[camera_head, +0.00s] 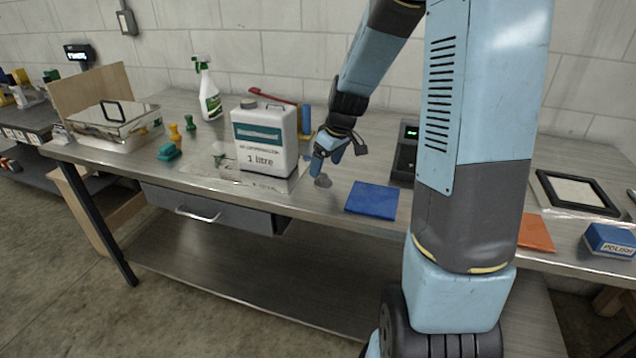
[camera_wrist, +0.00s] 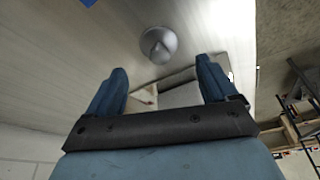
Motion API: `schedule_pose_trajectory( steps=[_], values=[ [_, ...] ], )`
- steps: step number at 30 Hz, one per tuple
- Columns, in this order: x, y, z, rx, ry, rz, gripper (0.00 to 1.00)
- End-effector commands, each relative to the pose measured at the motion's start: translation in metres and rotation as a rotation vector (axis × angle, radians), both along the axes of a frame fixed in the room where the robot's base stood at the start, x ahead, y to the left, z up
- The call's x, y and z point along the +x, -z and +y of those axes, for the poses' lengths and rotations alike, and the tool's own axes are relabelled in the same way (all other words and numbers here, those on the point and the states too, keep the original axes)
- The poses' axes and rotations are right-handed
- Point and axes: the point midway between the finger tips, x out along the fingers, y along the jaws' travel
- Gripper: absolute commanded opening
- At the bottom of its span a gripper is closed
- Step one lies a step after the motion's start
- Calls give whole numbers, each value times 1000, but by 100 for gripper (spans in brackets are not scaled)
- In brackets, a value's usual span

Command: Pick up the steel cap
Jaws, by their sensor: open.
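The steel cap (camera_head: 323,182) is a small grey round piece on the metal bench, near its front edge, to the right of the white one-litre jug. In the wrist view the steel cap (camera_wrist: 158,43) shows as a round flange with a raised knob. My gripper (camera_head: 326,166) is just above the cap in the head view, with its blue fingers pointing down. In the wrist view my gripper (camera_wrist: 161,68) is open and empty. The cap lies beyond the fingertips, roughly centred between them and not touching them.
The white jug (camera_head: 264,139) stands close to the left of my gripper. A blue cloth (camera_head: 371,200) lies to the right of the cap. A dark device with a green display (camera_head: 405,150) stands behind the cloth. A spray bottle (camera_head: 208,92) stands further back.

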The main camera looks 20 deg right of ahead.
Motion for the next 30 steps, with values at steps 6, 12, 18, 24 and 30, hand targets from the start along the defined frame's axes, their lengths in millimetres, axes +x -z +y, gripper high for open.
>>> schedule_pose_trajectory(
  steps=[6, 12, 18, 24, 30],
  values=[
    [2, 31, 2, 1, -1, 3, 86],
    [6, 44, 4, 1, -2, 2, 86],
    [7, 45, 4, 0, -1, 1, 86],
    [7, 45, 4, 0, -1, 1, 71],
    [7, 45, 5, 0, -2, 1, 52]
  ],
)
